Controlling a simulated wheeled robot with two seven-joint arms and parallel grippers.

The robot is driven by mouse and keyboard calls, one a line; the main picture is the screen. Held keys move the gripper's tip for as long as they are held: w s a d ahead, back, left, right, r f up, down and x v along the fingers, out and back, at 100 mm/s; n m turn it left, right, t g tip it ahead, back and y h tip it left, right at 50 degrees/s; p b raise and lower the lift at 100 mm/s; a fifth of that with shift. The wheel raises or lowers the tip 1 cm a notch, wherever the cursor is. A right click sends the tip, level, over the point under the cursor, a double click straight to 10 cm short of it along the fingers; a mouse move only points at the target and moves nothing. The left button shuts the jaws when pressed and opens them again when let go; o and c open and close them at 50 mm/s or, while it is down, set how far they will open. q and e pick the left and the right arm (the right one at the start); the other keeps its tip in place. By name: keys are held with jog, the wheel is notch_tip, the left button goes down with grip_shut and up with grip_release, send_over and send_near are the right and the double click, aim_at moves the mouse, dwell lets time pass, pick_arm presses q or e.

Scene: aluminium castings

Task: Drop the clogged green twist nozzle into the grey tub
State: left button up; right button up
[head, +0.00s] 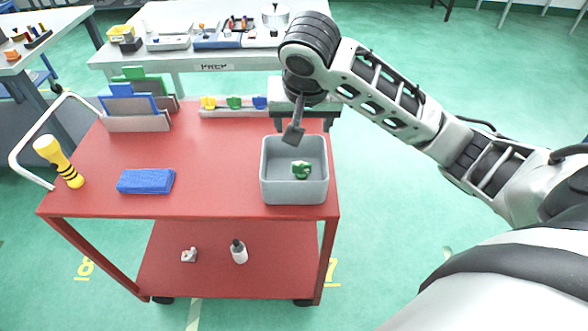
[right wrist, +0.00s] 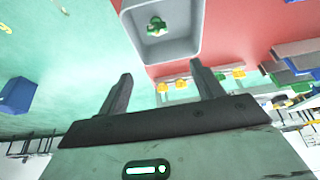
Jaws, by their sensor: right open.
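The green twist nozzle (head: 301,169) lies inside the grey tub (head: 293,194), on its floor, apart from my gripper. In the right wrist view the nozzle (right wrist: 156,27) also shows inside the tub (right wrist: 184,52). The tub stands at the right end of the red cart's top. My right gripper (head: 293,135) is above the tub's back rim in the head view. In the right wrist view its two fingers (right wrist: 160,84) are spread apart with nothing between them. My left gripper is not in view.
The red cart top (head: 215,165) has clear room in its middle. A blue block (head: 146,181) and a yellow-and-black striped tool (head: 59,162) are at left. A rack with yellow, green and blue nozzles (head: 234,104) is at the back edge. Upright boards (head: 138,122) stand back left.

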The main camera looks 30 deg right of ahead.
jog(key=shift+v, duration=1.9)
jog(key=shift+s, duration=0.1)
jog(key=s+a+f+n+y, duration=0.4)
jog(key=s+a+f+n, duration=0.2)
jog(key=a+f, duration=0.45)
jog(key=s+d+f+n+h, duration=0.1)
jog(key=s+d+f, duration=0.1)
jog(key=s+f, duration=0.3)
jog(key=s+d+f+n, duration=0.1)
jog(key=s+d+f, duration=0.25)
jog(key=s, duration=0.45)
jog(key=w+a+f+t+y, duration=0.1)
jog(key=w+a+f+t, duration=0.4)
jog(key=f, duration=0.5)
jog(key=shift+w+a+n+t+y, duration=0.25)
jog(key=shift+w+n+t+y, duration=0.15)
jog(key=shift+t, duration=0.2)
